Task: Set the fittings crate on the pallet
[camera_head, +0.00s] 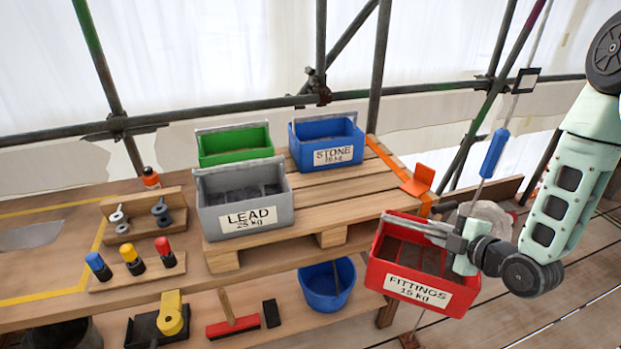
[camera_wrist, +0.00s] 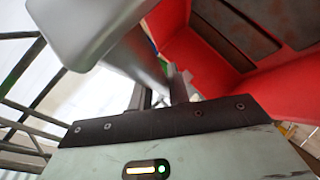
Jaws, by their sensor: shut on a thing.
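The red fittings crate (camera_head: 421,289), labelled "FITTINGS 15 kg", hangs in front of the pallet's right front corner, slightly tilted. My gripper (camera_head: 458,245) is shut on the crate's grey handle bar (camera_head: 408,223). The wrist view shows the red crate wall (camera_wrist: 200,62) and dark contents close beside the jaws (camera_wrist: 172,88). The wooden pallet (camera_head: 330,207) lies on the bench. On it stand the grey lead crate (camera_head: 245,215), the blue stone crate (camera_head: 333,155) and a green crate (camera_head: 236,150). Bare slats show at the pallet's right front. The crate's underside is hidden.
A blue tool (camera_head: 494,152) hangs on a line near my arm. Scaffold poles (camera_head: 320,95) run behind the bench. A blue bucket (camera_head: 325,295) sits on the lower shelf.

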